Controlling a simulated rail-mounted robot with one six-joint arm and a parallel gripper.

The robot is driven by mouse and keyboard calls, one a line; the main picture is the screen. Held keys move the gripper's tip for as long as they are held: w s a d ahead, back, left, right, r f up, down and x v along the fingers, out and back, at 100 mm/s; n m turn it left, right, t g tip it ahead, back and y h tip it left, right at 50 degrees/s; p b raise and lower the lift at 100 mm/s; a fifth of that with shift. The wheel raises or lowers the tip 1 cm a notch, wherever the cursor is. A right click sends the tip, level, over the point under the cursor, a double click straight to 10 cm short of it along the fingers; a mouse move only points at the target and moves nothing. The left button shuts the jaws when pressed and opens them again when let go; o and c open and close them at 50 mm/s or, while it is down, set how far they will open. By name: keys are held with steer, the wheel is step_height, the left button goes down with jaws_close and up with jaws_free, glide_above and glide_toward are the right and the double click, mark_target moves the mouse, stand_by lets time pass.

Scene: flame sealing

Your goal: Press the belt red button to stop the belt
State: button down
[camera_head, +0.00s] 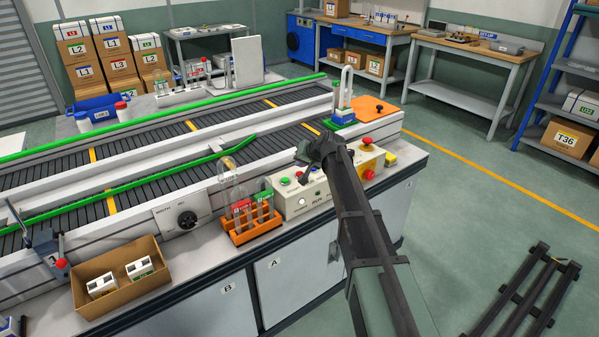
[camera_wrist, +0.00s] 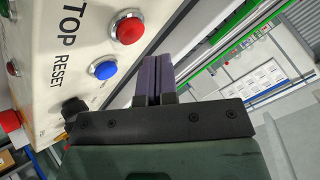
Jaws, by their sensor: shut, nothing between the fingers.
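The control panel (camera_head: 296,200) is a pale box on the front edge of the bench. In the wrist view its face (camera_wrist: 80,20) carries the red button (camera_wrist: 127,28), beside lettering whose visible part reads "TOP". A blue button (camera_wrist: 103,68) sits by the word RESET. My gripper (camera_wrist: 158,62) is shut and empty, its fingertips just to the right of the red button in that view. I see no clear contact with it. In the head view my gripper (camera_head: 305,178) is over the panel and hides part of it.
A black knob (camera_wrist: 75,108) is on the panel. An orange rack (camera_head: 250,229) with glassware stands left of the panel. Red mushroom buttons (camera_head: 367,142) are to its right. The conveyor belt (camera_head: 140,155) runs behind. An open cardboard box (camera_head: 120,278) is at front left.

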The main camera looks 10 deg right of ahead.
mark_target(301, 173)
step_height(301, 173, up, 6)
steer(key=p, duration=0.5)
steer(key=shift+f, duration=0.1)
steer(key=s+f+n+g+h, duration=0.1)
steer(key=s+g, duration=0.1)
steer(key=s, duration=1.1)
steer(key=s+f+n+g+h+p, duration=0.1)
steer(key=s+g+h, duration=0.1)
steer(key=s, duration=1.1)
steer(key=s+f+g+h+p, duration=0.1)
steer(key=s+g, duration=0.2)
steer(key=s, duration=1)
steer(key=shift+a+f+n+g+h, duration=0.25)
steer(key=shift+f+n+g+h, duration=0.1)
steer(key=shift+n+g+h, duration=0.05)
